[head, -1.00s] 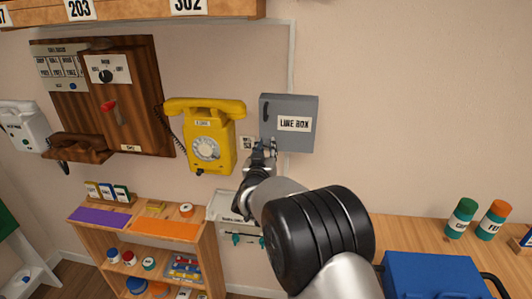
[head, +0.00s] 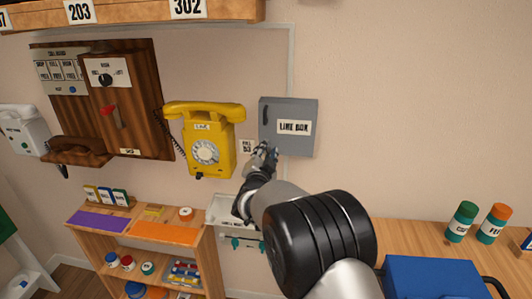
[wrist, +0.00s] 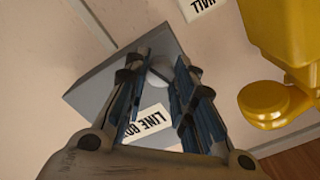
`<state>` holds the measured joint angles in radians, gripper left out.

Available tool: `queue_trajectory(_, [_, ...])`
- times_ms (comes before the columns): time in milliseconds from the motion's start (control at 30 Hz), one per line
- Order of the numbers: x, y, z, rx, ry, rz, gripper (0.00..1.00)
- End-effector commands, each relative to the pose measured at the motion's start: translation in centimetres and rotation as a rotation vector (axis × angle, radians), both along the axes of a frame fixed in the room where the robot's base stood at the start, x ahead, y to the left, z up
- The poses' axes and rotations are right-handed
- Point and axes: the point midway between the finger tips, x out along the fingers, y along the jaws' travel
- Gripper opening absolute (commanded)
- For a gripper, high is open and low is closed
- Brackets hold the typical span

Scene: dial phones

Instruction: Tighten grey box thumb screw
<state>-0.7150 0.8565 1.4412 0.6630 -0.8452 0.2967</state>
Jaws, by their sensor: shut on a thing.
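The grey line box (head: 289,112) is fixed on the wall right of the yellow phone, with a "LINE BOX" label on its front. My gripper (head: 265,152) is at the box's lower left corner. In the wrist view the box (wrist: 95,95) appears turned, and a round pale grey thumb screw (wrist: 160,68) shows between the fingertips of my gripper (wrist: 162,64). The fingers are closed around the screw, one on each side. In the head view my gripper hides the screw.
The yellow phone (head: 207,135) hangs close to the left; it also shows in the wrist view (wrist: 290,45). A wooden phone (head: 120,90) hangs farther left. Below are a shelf (head: 195,250) of small items and a bench (head: 410,232) with a blue case (head: 430,278).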

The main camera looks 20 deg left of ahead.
Motion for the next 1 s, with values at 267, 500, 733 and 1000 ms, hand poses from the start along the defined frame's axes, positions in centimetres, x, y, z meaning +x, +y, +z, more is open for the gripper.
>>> queue_trajectory(267, [0.02,-0.02,0.03,0.152,0.035,0.000,0.00])
queue_trajectory(500, [0.02,-0.03,0.02,0.212,0.050,0.000,0.00])
queue_trajectory(733, [0.02,-0.03,0.02,0.225,0.053,0.000,0.00])
queue_trajectory(1000, [0.02,-0.04,0.01,0.224,0.053,0.000,0.25])
